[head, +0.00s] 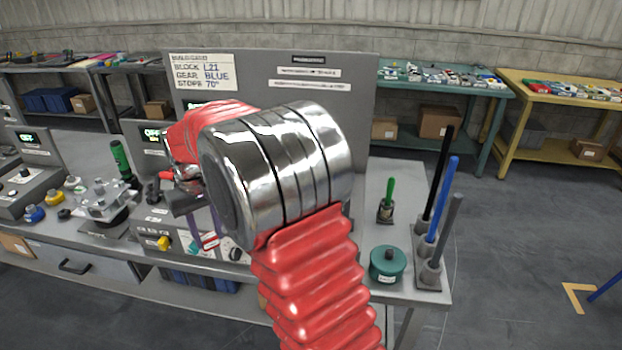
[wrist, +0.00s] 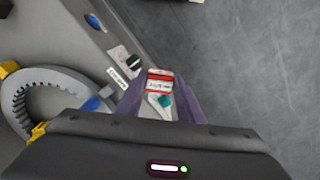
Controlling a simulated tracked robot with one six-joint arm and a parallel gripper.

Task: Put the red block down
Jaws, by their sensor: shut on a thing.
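The red block (wrist: 160,76), with a white label, is between the purple fingers of my gripper (wrist: 160,98) in the wrist view. My gripper is shut on it. In the wrist view the block appears over the bench's edge, with grey floor beyond. In the head view a small red and white part of the block (head: 210,241) shows below my arm, near the bench front. My gripper (head: 204,226) is mostly hidden there by my own arm, and the gap under the block cannot be judged.
A grey ring gear (wrist: 40,98) lies left in the wrist view. The bench holds a silver fixture (head: 104,200), a green-handled tool (head: 120,158), a round teal pot (head: 387,264) and upright black, blue and grey rods (head: 440,212). A tall grey panel (head: 345,100) stands behind my arm.

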